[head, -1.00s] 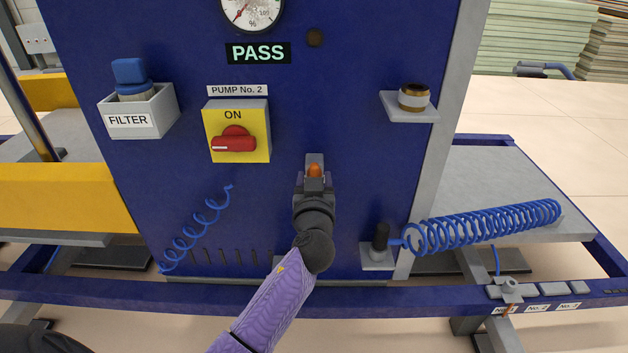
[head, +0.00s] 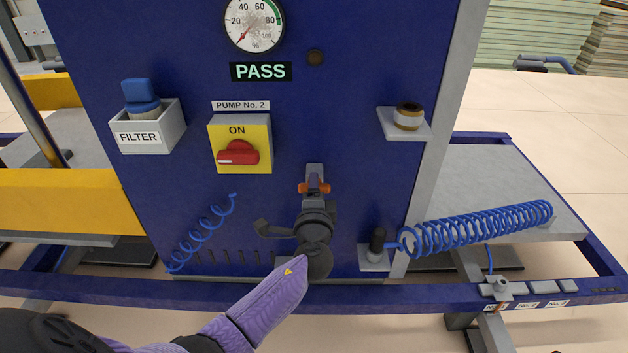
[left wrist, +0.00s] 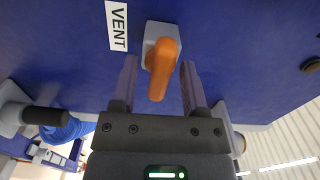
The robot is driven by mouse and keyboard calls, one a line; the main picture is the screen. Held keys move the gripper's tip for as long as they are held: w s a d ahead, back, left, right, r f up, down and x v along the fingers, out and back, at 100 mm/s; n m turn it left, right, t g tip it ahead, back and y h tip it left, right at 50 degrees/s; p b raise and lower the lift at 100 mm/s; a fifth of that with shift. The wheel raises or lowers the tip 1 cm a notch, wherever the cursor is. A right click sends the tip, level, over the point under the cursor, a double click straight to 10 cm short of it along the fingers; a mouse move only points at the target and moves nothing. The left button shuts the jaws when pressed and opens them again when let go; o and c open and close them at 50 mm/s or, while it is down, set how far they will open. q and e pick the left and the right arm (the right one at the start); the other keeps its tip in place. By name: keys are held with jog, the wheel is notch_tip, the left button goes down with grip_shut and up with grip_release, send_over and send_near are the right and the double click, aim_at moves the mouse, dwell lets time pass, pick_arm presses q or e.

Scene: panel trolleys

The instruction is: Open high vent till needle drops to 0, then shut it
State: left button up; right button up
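The orange vent handle (head: 325,188) lies crosswise on its grey plate, low on the blue panel. It also shows in the left wrist view (left wrist: 160,68), beside the VENT label (left wrist: 117,25). My left gripper (left wrist: 159,80) is at the handle with its fingers open on either side of it. Gaps show between handle and fingers; in the head view the gripper (head: 315,200) hides part of it. The round gauge (head: 253,20) stands at the top, its red needle pointing lower left, at about 0. My right gripper is not in view.
A PASS display (head: 261,71) is under the gauge. The red pump switch (head: 238,153) is at ON on its yellow box. A filter holder (head: 150,137) stands left, a small shelf (head: 405,128) right. A blue coiled hose (head: 480,228) lies on the right-hand deck.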

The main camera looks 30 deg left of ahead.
pick_arm(q)
jog(key=shift+s+d, duration=0.1)
jog(key=v, duration=0.6)
jog(key=shift+s+p, duration=0.3)
jog(key=shift+s, duration=0.05)
jog(key=shift+d, duration=0.15)
